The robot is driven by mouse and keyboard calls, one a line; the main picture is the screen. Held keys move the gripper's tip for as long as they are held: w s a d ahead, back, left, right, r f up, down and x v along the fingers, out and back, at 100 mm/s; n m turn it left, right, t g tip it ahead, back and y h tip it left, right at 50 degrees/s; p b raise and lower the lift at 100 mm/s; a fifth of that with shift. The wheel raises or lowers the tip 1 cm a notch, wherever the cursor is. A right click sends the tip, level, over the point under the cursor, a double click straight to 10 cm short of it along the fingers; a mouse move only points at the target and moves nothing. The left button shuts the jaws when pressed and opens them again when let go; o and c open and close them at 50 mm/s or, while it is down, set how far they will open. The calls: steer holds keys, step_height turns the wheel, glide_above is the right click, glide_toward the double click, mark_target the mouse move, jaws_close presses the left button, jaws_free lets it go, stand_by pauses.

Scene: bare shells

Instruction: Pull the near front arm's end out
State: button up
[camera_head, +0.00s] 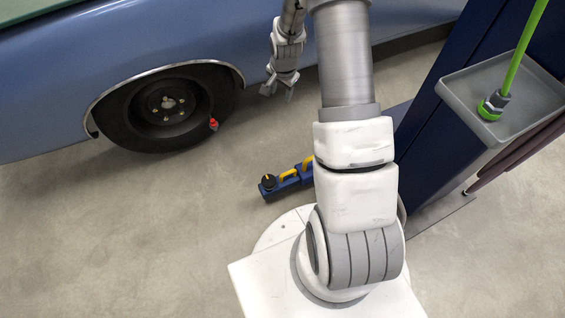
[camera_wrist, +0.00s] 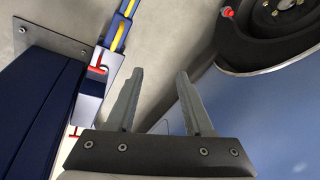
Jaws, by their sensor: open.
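The near front arm (camera_head: 303,170) is a blue bar with yellow handles, low over the floor beside the blue post. Its end (camera_head: 268,186) carries a round black pad and points left; my own arm hides part of the bar. In the wrist view, the blue and grey arm (camera_wrist: 112,49) runs from the post toward the top edge, with a yellow handle (camera_wrist: 120,34) and a red T-shaped pin (camera_wrist: 97,71). The pad is out of that view. My gripper (camera_head: 278,93) is open and empty, near the car's side; its spread fingers show in the wrist view (camera_wrist: 158,78).
The blue post (camera_head: 425,125) bears a grey tray (camera_head: 535,105) with a green hose (camera_head: 520,55) at right. The floor left of the arm is clear.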

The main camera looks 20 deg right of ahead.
step_height(320, 180, down, 18)
steer(key=s+d+m+b, duration=0.2)
steer(key=m+b, duration=0.1)
steer(key=m+g+b, duration=0.1)
steer(key=m+b, duration=0.1)
steer(key=b, duration=0.1)
glide_toward(286, 174)
steer(key=shift+y, duration=0.3)
steer(key=f+b, duration=0.2)
steer(key=w+f+b, duration=0.1)
steer(key=f+b, duration=0.1)
steer(key=f, duration=0.1)
steer(key=w+f+b, duration=0.1)
steer(key=f+b, duration=0.1)
steer(key=f, duration=0.1)
steer(key=shift+d+b, duration=0.3)
steer(key=shift+b, duration=0.1)
steer(key=shift+c, duration=0.3)
jaws_close()
steer(key=shift+s, duration=0.1)
